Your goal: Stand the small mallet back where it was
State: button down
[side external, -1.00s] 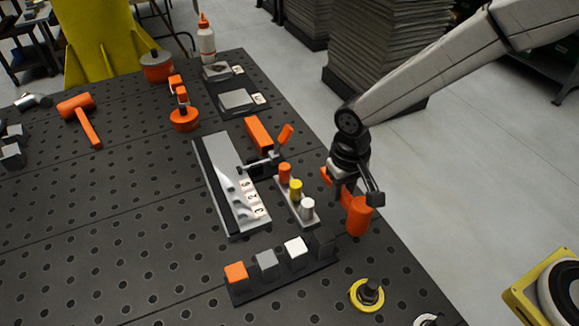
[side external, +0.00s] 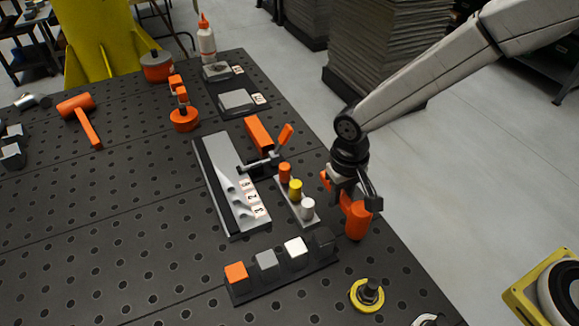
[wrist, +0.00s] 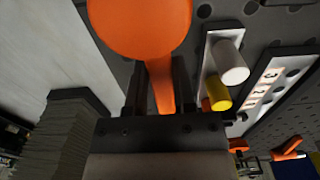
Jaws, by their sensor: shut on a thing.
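The small mallet is orange, with a round head (side external: 357,221) and a straight handle. My gripper (side external: 346,190) is shut on the mallet's handle, near the table's right edge in the side external view. The head hangs low on the near side of the gripper; I cannot tell whether it touches the table. In the wrist view the mallet head (wrist: 140,22) fills the top, and its handle (wrist: 160,85) runs between the fingers (wrist: 160,95). Part of the handle is hidden by the gripper.
Left of the gripper stands a grey rack (side external: 312,221) with orange, yellow and white pegs. A plate with numbers (side external: 222,185), a block holder (side external: 285,282) and a yellow ring (side external: 357,303) are near. A larger orange mallet (side external: 76,106) lies at far left.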

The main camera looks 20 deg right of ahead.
jog(key=shift+f, duration=0.8)
dwell(0.4)
jog(key=shift+c, duration=1.8)
grip_release()
jog(key=shift+o, duration=0.2)
jog(key=shift+o, duration=1)
jog(key=shift+r, duration=0.1)
jog(key=shift+r, duration=1.4)
